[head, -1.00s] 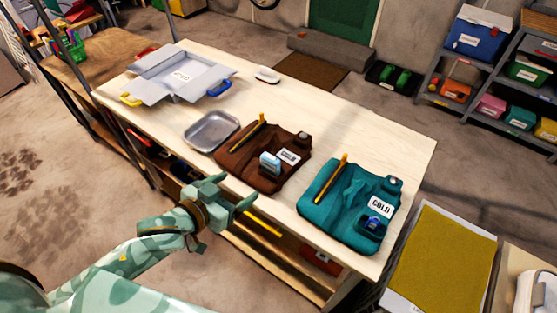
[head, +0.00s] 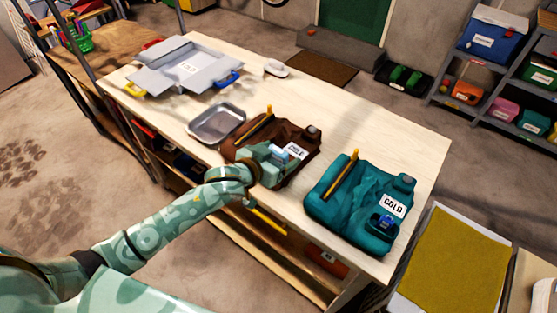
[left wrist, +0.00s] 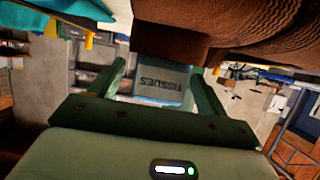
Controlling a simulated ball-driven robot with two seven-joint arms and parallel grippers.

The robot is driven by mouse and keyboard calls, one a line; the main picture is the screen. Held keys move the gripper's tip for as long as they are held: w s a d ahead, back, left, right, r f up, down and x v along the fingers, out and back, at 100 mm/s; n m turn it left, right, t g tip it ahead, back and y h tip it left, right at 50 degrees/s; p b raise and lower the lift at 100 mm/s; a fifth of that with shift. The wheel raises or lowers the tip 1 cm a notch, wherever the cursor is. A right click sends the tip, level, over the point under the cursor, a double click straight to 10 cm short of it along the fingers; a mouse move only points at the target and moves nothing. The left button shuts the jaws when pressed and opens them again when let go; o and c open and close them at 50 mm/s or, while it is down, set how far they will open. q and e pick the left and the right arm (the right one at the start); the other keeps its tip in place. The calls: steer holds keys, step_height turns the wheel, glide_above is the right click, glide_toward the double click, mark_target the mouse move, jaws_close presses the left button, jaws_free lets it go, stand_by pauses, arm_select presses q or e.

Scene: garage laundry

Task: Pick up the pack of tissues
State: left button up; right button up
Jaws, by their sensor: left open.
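The pack of tissues (head: 294,151) is a small light-blue and white pack lying on the brown folded garment (head: 306,165). In the left wrist view the pack (left wrist: 163,82), lettered "TISSUES", shows between my two fingers. My left gripper (head: 276,155) is at the brown garment, with its fingers open on either side of the pack. In the left wrist view the gripper (left wrist: 160,95) stands apart on both sides of it, and I cannot tell whether either finger touches. In the head view the gripper hides part of the pack. My right gripper is not in view.
A teal garment (head: 340,212) with a "COLD" label lies to the right. A metal tray (head: 217,122) sits to the left, and a grey open box (head: 170,72) stands farther back. The wooden table's far right part (head: 400,150) is clear.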

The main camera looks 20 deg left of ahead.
arm_select(q)
steer(key=c, duration=1)
steer(key=shift+c, duration=0.2)
